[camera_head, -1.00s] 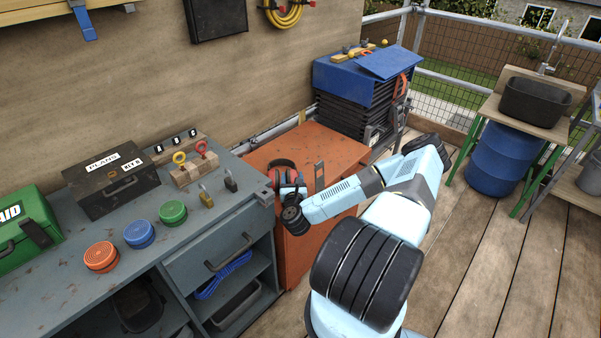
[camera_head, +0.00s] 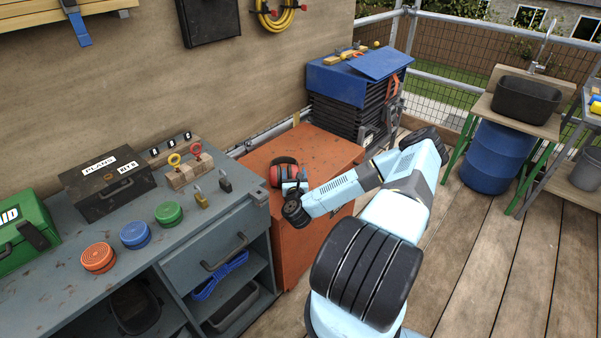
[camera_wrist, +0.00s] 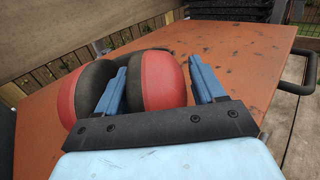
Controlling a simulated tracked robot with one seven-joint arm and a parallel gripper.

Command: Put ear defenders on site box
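The ear defenders (camera_head: 276,176), with red and black cups, are at the orange site box (camera_head: 328,152), over its top near the left side. In the wrist view, the ear defenders (camera_wrist: 166,80) are close up, and the box top (camera_wrist: 240,48) spreads behind them. In the head view my gripper (camera_head: 294,186) is largely hidden by my wrist. Whether the ear defenders touch the box top is hard to tell.
A grey workbench (camera_head: 215,225) stands left of the box, with padlocks (camera_head: 225,182) near its right end. A blue-topped stack of black crates (camera_head: 345,85) stands behind the box. The rear and right of the box top are clear.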

